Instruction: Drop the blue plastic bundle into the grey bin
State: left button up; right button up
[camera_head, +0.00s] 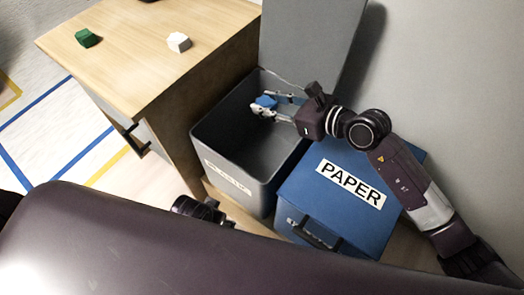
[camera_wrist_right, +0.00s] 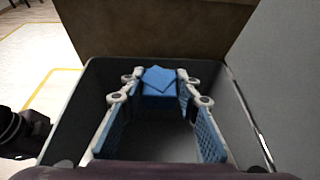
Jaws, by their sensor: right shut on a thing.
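The blue plastic bundle (camera_head: 265,101) is between the fingertips of my right gripper (camera_head: 268,104), which is shut on it. In the right wrist view the bundle (camera_wrist_right: 159,78) shows as a small blue block with a loose flap on top, between the two fingertips (camera_wrist_right: 158,86). My left gripper's fingers do not show.
A closed blue bin (camera_head: 310,193) marked PAPER stands to the right of the grey bin. A wooden cabinet (camera_head: 130,85) stands to the left, with a green block (camera_head: 88,38) and a white block (camera_head: 179,42) on top. A wall is at the right.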

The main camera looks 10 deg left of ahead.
jog(key=o, duration=1)
jog(key=shift+c, duration=0.2)
jog(key=shift+d, duration=0.1)
jog(key=v, duration=1.2)
